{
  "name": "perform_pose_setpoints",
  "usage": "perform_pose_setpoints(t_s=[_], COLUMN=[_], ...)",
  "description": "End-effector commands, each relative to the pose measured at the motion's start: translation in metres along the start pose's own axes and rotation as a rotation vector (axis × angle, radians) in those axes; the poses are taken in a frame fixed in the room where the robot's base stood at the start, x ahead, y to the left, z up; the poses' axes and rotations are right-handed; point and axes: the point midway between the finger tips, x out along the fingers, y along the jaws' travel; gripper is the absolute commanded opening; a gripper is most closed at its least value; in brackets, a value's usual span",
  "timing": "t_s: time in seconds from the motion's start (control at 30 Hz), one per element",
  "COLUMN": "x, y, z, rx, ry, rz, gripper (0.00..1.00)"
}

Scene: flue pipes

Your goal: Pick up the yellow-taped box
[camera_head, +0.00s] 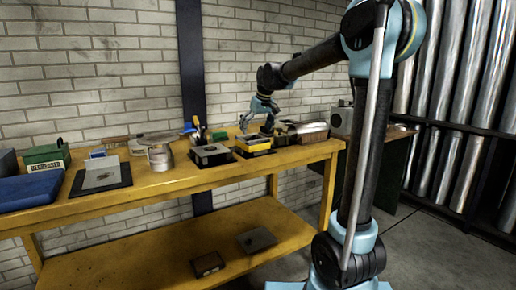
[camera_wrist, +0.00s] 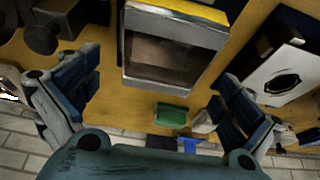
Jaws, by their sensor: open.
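My gripper (camera_head: 260,112) is above and slightly behind the box in the head view. In the wrist view my gripper (camera_wrist: 160,82) has its fingers spread wide with nothing between them. I see no contact with the box.
A black-based box (camera_head: 211,155) sits close left of the taped box. A metal can (camera_head: 160,158), green box (camera_head: 46,154), blue case (camera_head: 27,191) and dark mat (camera_head: 101,178) are farther left. Other items crowd the right. The lower shelf (camera_head: 130,262) holds two small items.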

Motion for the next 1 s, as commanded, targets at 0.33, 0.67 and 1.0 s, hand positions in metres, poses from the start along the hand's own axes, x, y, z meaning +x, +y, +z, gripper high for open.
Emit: perform_pose_setpoints(t_s=[0.33,0.67,1.0], x=[0.026,0.066,0.069], y=[-0.005,-0.008,-0.008], z=[-0.001,0.0,0.0], rx=[-0.005,-0.007,-0.007], ry=[0.0,0.0,0.0], rz=[-0.002,-0.002,-0.002], gripper=[1.0,1.0,0.91])
